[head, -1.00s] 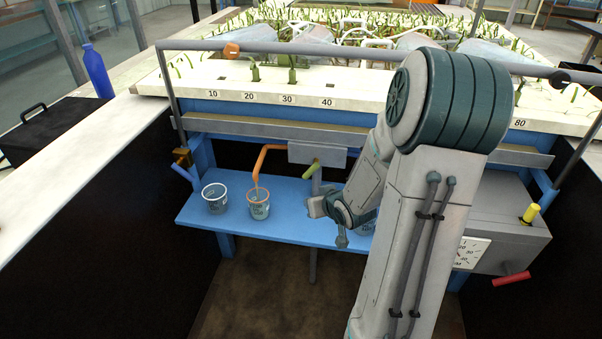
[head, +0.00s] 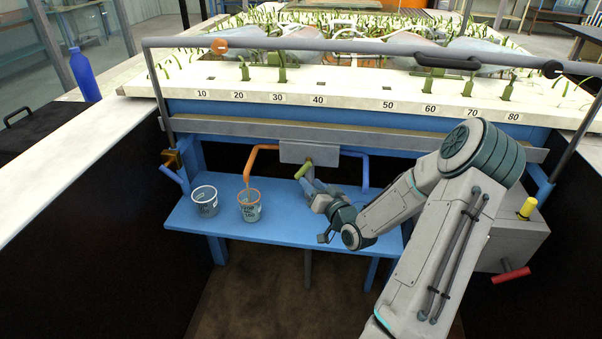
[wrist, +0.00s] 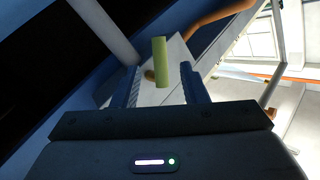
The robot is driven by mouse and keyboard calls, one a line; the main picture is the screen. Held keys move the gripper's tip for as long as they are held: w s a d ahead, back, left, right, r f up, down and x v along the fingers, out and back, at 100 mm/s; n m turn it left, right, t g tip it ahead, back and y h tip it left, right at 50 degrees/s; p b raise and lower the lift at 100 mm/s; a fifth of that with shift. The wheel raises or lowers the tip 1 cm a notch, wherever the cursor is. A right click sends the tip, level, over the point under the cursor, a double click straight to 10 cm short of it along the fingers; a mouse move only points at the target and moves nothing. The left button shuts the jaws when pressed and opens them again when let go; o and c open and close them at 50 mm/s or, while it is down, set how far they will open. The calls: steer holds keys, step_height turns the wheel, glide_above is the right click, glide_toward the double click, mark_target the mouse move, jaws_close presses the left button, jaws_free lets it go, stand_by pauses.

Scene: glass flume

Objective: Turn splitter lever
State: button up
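The splitter lever has a yellow-green handle (head: 304,169) that slants in front of a grey splitter box (head: 296,152). An orange pipe (head: 262,148) leaves the box on the left and bends down over an orange-rimmed cup (head: 249,207). A blue pipe (head: 365,168) leaves on the right. My gripper (head: 307,187) is just below and beside the handle. In the wrist view the handle (wrist: 160,62) shows between the two blue fingers of my open gripper (wrist: 160,82), with gaps on both sides. I cannot tell whether the fingertips reach past it.
A white-rimmed cup (head: 205,201) stands left of the orange-rimmed one on the blue shelf (head: 285,235). A grey rail (head: 340,48) runs above. A grey box with a yellow knob (head: 527,208) and red handle (head: 512,276) is at the right.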

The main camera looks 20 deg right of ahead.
mark_target(303, 174)
steer(key=w, duration=0.7)
steer(key=shift+a, duration=0.3)
jaws_close()
